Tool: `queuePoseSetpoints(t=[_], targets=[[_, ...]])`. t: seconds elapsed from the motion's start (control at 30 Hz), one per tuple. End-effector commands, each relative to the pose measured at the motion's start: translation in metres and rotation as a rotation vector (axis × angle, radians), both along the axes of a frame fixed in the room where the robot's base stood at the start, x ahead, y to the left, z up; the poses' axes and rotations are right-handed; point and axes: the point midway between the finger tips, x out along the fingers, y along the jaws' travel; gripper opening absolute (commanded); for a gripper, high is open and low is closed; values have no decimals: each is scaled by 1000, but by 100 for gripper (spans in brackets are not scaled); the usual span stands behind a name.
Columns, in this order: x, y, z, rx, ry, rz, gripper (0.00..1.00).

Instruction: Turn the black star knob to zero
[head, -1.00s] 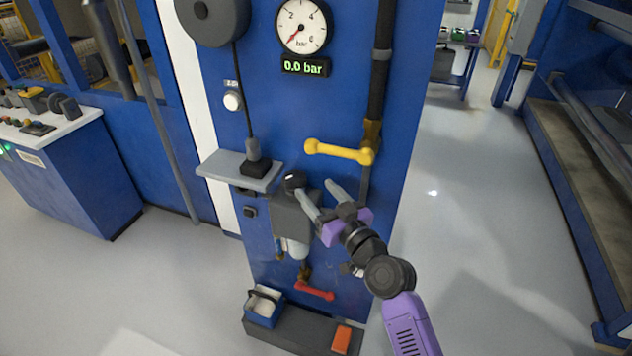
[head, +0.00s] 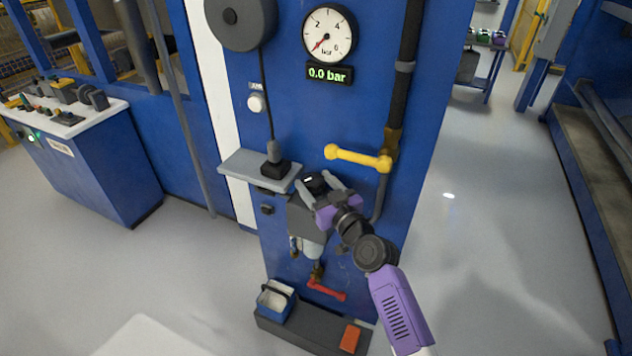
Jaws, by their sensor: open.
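The black star knob (head: 314,182) sits on top of the grey regulator body (head: 308,217) on the blue panel. My gripper (head: 318,184) is open, its two grey fingers reaching up and left at the knob, one on each side of it in the picture. I cannot tell whether the fingers touch it. Part of the regulator is hidden behind my gripper. The round gauge (head: 329,36) has its red needle low on the scale, and the display (head: 330,74) below it reads 0.0 bar.
A yellow lever (head: 357,157) is just above my gripper and a red lever (head: 326,290) is below. A grey shelf (head: 246,166) juts out at the left. A blue bin (head: 275,303) and an orange block (head: 350,339) are on the dark base. Open floor lies to the right.

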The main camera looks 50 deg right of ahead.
Motion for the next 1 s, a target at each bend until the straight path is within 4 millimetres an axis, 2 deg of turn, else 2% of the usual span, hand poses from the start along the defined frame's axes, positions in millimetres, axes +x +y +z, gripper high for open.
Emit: queuePoseSetpoints(t=[0.17, 0.4, 0.43, 1.0], targets=[[0, 0, 0, 0, 0, 0, 61], [0, 0, 0, 0, 0, 0, 14], [0, 0, 0, 0, 0, 0, 11], [-1, -2, -7, -4, -5, 96, 11]])
